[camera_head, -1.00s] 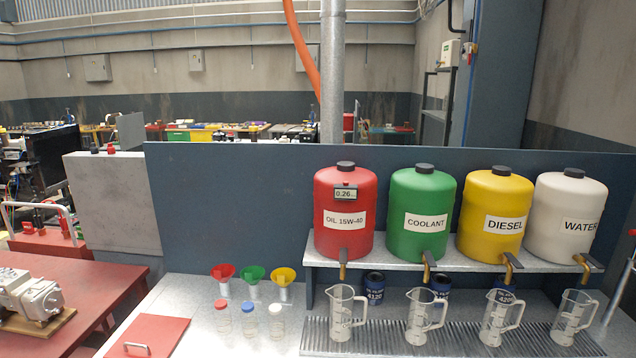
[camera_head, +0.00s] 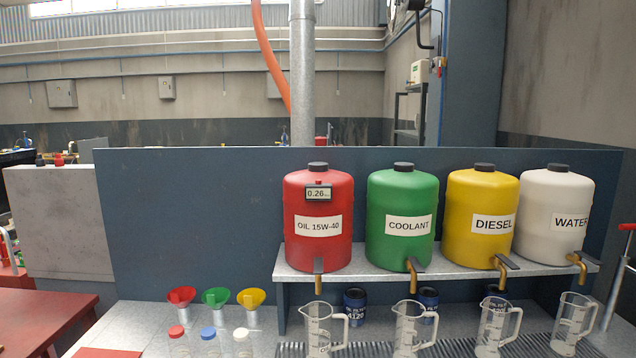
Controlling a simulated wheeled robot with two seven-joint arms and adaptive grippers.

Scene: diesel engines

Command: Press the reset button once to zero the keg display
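The red oil keg (camera_head: 318,252) labelled "OIL 15W-40" stands at the left end of a raised shelf. A small dark display (camera_head: 318,193) on its upper front reads about 0.26, followed by smaller characters I cannot read. A small red spot (camera_head: 318,183) shows at the top of the display; it is too small to tell for sure whether it is the reset button. Neither of my grippers shows in the view.
Green coolant (camera_head: 402,250), yellow diesel (camera_head: 478,245) and white water (camera_head: 545,245) kegs stand to the right on the same shelf (camera_head: 440,268). Brass taps stick out below. Clear measuring jugs (camera_head: 322,328), coloured funnels (camera_head: 215,297) and capped bottles (camera_head: 208,342) stand in front.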

